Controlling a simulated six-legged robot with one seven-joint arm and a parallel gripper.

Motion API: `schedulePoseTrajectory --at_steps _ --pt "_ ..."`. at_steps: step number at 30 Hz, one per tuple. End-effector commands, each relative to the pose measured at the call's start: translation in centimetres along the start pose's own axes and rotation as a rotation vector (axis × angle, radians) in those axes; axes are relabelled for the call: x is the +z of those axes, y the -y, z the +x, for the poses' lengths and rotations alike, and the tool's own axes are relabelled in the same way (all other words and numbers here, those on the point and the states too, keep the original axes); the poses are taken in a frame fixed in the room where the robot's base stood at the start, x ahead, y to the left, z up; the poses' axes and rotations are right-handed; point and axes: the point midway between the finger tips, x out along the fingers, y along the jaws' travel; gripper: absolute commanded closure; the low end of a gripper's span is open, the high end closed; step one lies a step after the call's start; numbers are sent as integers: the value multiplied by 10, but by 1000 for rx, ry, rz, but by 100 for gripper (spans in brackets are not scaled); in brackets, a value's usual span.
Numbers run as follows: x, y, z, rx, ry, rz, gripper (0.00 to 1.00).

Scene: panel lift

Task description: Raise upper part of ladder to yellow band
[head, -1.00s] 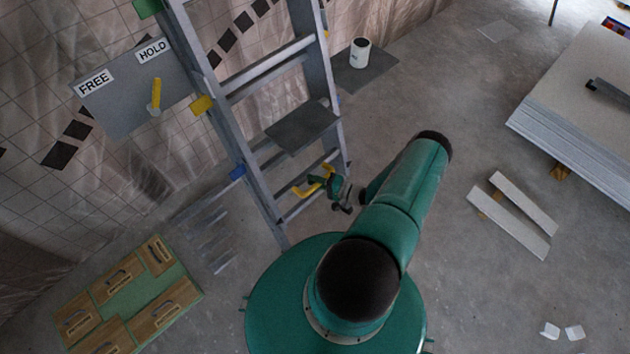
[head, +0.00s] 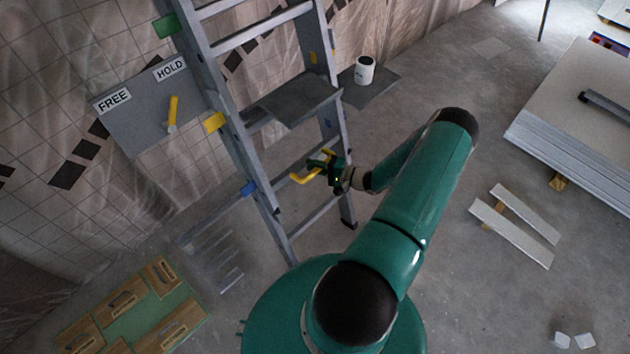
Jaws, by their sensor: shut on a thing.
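The grey ladder (head: 235,150) leans at the wall. Its left rail carries a green band (head: 166,25), a yellow band (head: 214,122) and a blue band (head: 248,188), from top to bottom. A dark grey plate (head: 292,98) sits across the ladder, near the height of the yellow band in the picture. My gripper (head: 322,170) is shut on the yellow handle (head: 304,178) low between the rails. The fingertips are small and partly hidden by the handle.
A grey board (head: 140,120) has FREE and HOLD labels; its yellow lever (head: 173,110) points toward HOLD. A white can (head: 364,69) stands on a dark mat (head: 378,90) behind the ladder. Drawer fronts (head: 120,303) lie at lower left, white planks (head: 515,225) at right.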

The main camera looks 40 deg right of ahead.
Motion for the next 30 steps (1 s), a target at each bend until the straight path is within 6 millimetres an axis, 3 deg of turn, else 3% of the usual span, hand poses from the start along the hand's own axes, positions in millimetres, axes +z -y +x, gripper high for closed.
schedulePoseTrajectory --at_steps 1,3,21,30 --pt "-1 22 4 -10 8 -6 100" --pt "-3 47 8 -10 9 -8 100" --pt "-18 258 48 -8 11 -11 100" --pt "-23 340 64 -9 10 -9 100"
